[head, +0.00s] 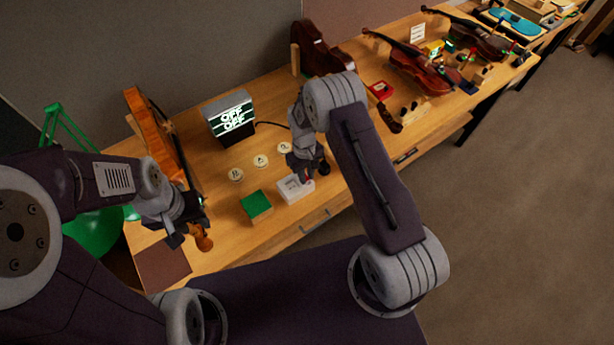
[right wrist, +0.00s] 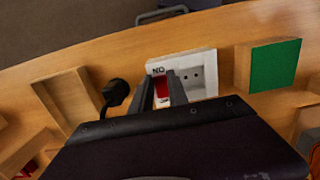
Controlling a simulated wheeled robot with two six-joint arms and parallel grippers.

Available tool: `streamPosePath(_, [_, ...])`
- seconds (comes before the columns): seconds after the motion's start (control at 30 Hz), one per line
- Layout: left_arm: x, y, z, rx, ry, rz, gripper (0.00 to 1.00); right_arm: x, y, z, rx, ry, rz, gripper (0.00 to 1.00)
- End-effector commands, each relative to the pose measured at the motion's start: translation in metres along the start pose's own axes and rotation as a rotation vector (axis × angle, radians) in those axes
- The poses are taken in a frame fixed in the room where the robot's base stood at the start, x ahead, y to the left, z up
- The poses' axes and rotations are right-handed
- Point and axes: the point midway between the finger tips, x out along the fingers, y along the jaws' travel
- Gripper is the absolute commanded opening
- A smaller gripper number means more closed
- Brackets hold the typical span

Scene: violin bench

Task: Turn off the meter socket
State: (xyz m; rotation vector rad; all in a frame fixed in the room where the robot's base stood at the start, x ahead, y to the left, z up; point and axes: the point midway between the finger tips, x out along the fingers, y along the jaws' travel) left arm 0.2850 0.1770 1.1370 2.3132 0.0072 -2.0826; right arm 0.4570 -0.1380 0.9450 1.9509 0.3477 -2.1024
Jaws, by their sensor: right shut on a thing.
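The meter socket is a white box (head: 296,188) on the bench in the head view. In the right wrist view the socket (right wrist: 203,72) shows dark outlet holes, a label reading upside down, apparently "ON", and a red switch (right wrist: 162,88). My right gripper (head: 304,177) is down at the socket. In the right wrist view its fingers (right wrist: 160,92) stand either side of the red switch, shut on it.
A green block (head: 256,206) lies beside the socket; several round lettered discs (head: 261,160) lie behind it. A black plug (right wrist: 115,92) is near the socket. A green lamp (head: 95,235) is at left.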

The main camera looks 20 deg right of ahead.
Motion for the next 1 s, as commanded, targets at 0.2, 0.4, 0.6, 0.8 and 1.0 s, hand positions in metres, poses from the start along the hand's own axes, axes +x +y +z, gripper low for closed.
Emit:
streamPosePath(0.2, [0.025, -0.001, 0.003, 0.0, 0.0, 0.0, 0.36, 0.004, 0.0, -0.007, 0.0, -0.13, 0.003, 0.0])
streamPosePath(0.4, [0.029, -0.001, 0.003, 0.0, 0.0, 0.0, 0.36, -0.002, 0.0, -0.007, 0.001, -0.18, 0.004, 0.0])
streamPosePath(0.6, [0.028, -0.001, 0.003, 0.0, 0.0, 0.0, 0.36, -0.003, 0.0, -0.006, 0.001, -0.181, 0.003, 0.0])
streamPosePath(0.8, [0.028, -0.001, 0.003, 0.0, 0.0, 0.0, 0.36, -0.003, 0.0, -0.006, 0.001, -0.182, 0.003, 0.42])
streamPosePath(1.0, [0.028, -0.001, 0.003, 0.0, 0.0, 0.0, 0.36, -0.003, 0.0, -0.006, 0.001, -0.182, 0.003, 0.42])
